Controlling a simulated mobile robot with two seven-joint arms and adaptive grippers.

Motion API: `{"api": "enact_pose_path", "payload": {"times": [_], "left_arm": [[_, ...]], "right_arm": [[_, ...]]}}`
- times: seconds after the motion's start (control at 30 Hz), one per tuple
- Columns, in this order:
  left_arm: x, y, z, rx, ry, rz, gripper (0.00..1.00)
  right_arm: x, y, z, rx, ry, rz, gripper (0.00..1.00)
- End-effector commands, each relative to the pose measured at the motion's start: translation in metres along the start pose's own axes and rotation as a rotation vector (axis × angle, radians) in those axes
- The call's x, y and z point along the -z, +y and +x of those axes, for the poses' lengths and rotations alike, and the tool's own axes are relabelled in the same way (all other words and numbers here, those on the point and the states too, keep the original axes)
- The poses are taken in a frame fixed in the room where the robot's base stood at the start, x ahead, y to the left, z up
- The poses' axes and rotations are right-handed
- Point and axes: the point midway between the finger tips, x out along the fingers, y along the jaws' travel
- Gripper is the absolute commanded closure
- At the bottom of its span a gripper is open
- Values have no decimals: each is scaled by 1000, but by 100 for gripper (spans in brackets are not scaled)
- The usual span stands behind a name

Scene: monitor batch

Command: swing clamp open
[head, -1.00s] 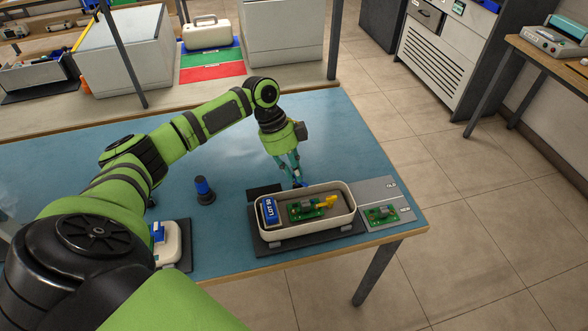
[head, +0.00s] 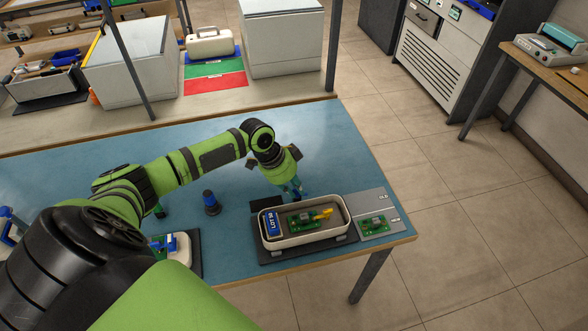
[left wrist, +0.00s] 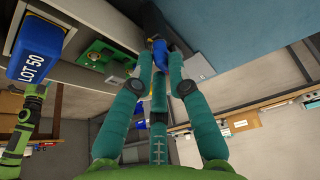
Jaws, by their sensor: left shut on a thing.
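My left gripper (head: 298,193) is at the back rim of a cream tray (head: 346,228). In the left wrist view its teal fingers are closed around a blue piece (left wrist: 162,54), which joins a black part above it. This looks like the clamp's handle; the clamp's body is mostly hidden behind the fingers. In the tray are a blue block marked LOT 50 (head: 271,223) and a green circuit board (head: 302,221) with a yellow piece (head: 324,214) beside it. The block also shows in the left wrist view (left wrist: 35,48).
The tray sits on a dark mat (head: 262,253). A grey panel (head: 372,204) with another green board (head: 374,224) lies to its right, near the table edge. A blue-topped black cylinder (head: 211,203) stands left. Blue table (head: 345,150) is clear behind the gripper.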

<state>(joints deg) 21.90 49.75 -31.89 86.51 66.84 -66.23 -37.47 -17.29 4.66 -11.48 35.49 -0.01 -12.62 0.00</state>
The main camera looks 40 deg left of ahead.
Motion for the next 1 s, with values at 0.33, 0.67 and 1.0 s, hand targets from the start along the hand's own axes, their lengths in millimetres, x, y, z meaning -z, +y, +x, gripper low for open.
{"api": "enact_pose_path", "payload": {"times": [0.33, 0.67, 1.0], "left_arm": [[0, 2, 0, 39, -3, -103, 100], [0, 1, 1, 44, -1, -114, 100], [0, 1, 1, 44, -1, -111, 56]], "right_arm": [[2, 0, -17, 0, 2, 0, 33], [3, 0, -17, 0, 3, 0, 33], [4, 0, -17, 0, 3, 1, 33]]}}
